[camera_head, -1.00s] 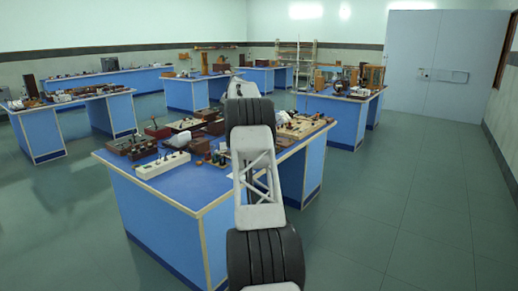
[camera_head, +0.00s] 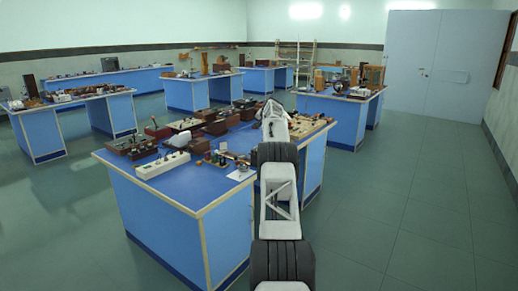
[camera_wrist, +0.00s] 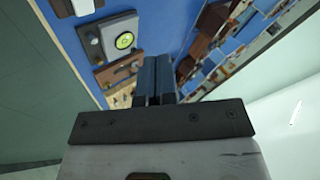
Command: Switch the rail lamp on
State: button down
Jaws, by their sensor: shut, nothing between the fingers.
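My gripper (camera_wrist: 152,78) is shut and empty, its two dark fingers together in the wrist view, over the blue benchtop. In the head view my arm reaches across the right part of the near blue bench (camera_head: 190,193), and the fingertips cannot be made out there. I cannot pick out the rail lamp or its switch with certainty.
A white block with dark knobs (camera_head: 162,164) stands at the bench's near left. Brown boxes (camera_wrist: 207,30) lie to the right of the fingers in the wrist view. The benchtop's front middle is mostly clear.

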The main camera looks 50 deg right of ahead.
jog(key=shift+s+d+f, duration=0.55)
jog(key=shift+d, duration=0.25)
jog(key=shift+f, duration=0.2)
jog(key=shift+a+f, duration=0.2)
jog(key=shift+f, duration=1.2)
jog(key=shift+a+f, duration=0.2)
jog(key=shift+f, duration=1.15)
jog(key=shift+a+f, duration=0.2)
jog(key=shift+f, duration=1.2)
jog(key=shift+f, duration=0.25)
jog(key=shift+a+f, duration=0.1)
jog(key=shift+f, duration=0.1)
jog(key=shift+f, duration=0.35)
jog(key=shift+r, duration=0.15)
jog(key=shift+r, duration=0.6)
